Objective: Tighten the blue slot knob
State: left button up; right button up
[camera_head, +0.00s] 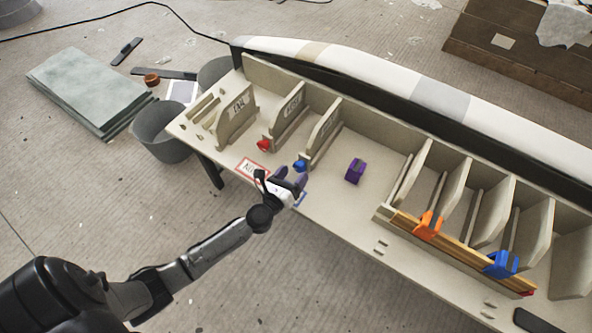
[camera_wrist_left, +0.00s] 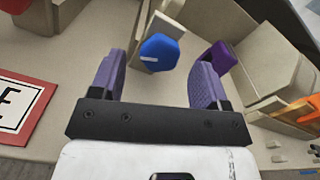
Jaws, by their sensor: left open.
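The blue slot knob (camera_head: 300,165) sits at the front end of a divider on the bench (camera_head: 340,185). In the left wrist view the knob (camera_wrist_left: 160,52) is a rounded blue piece with a pale line across its face. My left gripper (camera_head: 291,178) is open just in front of the knob. In the left wrist view its purple fingers (camera_wrist_left: 158,80) stand to either side, with the knob beyond the tips and between them. The fingers do not appear to touch it. My right gripper does not show.
A red knob (camera_head: 264,145) is on the divider to the left. A purple block (camera_head: 354,171) lies on the bench to the right. Orange (camera_head: 428,225) and blue (camera_head: 502,264) clamps hold a wooden strip farther right. A red-framed label (camera_head: 250,169) lies near the front edge.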

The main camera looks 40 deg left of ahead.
pick_arm(q)
jog(key=shift+w+a, duration=0.1)
jog(key=shift+w, duration=0.95)
jog(key=c, duration=0.9)
jog(key=shift+m, duration=0.3)
jog(key=shift+r+m+p, duration=0.1)
jog(key=shift+m+p, duration=0.45)
jog(key=shift+m, duration=0.45)
jog(key=shift+m+p, duration=0.6)
jog(key=shift+m, duration=1.5)
